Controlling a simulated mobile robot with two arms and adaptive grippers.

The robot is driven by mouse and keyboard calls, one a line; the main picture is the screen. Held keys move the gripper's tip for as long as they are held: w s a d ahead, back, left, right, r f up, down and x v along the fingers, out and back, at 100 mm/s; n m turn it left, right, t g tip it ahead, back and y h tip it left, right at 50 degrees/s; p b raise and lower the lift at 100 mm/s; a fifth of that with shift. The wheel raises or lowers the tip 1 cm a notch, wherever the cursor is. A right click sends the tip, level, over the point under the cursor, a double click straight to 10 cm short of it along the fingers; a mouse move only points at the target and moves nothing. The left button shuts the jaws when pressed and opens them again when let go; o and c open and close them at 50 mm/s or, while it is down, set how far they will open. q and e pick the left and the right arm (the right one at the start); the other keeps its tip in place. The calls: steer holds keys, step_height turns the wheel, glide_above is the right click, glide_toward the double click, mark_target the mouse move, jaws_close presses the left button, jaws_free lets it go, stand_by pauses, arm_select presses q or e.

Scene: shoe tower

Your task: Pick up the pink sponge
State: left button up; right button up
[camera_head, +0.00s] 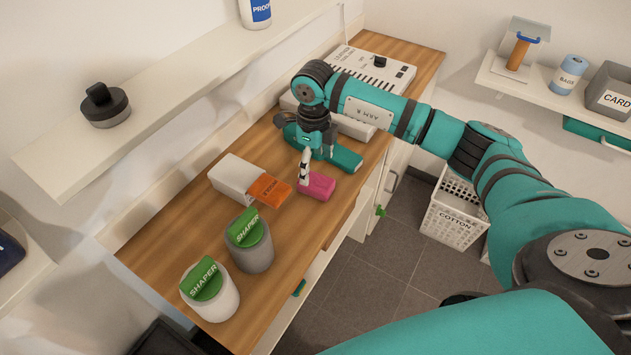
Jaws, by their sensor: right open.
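The pink sponge (317,186) is a small block lying on the wooden counter (180,247) near its front edge. My right gripper (305,170) comes down from above at the sponge's upper left end. It is open, and a finger stands close beside the sponge; I cannot tell whether it touches. Part of the sponge's far end is hidden by the finger. My left gripper is not in view.
A white box with an orange card (269,190) lies left of the sponge. A teal tool (343,158) lies just behind it. Two green-lidded shaper jars (249,243) stand nearer the front. A white device (373,72) sits at the back.

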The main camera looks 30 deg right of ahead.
mark_target(316, 181)
steer(key=shift+s+f, duration=0.1)
steer(key=shift+f, duration=0.85)
steer(key=f, duration=0.2)
steer(key=f+p, duration=0.1)
steer(key=shift+s+d+f, duration=0.1)
steer(key=shift+s+f, duration=0.1)
steer(key=shift+f, duration=0.15)
steer(key=shift+f+p, duration=0.3)
steer(key=shift+f, duration=0.25)
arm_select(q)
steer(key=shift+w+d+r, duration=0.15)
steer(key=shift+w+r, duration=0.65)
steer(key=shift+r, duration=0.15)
arm_select(e)
steer(key=c, duration=1.1)
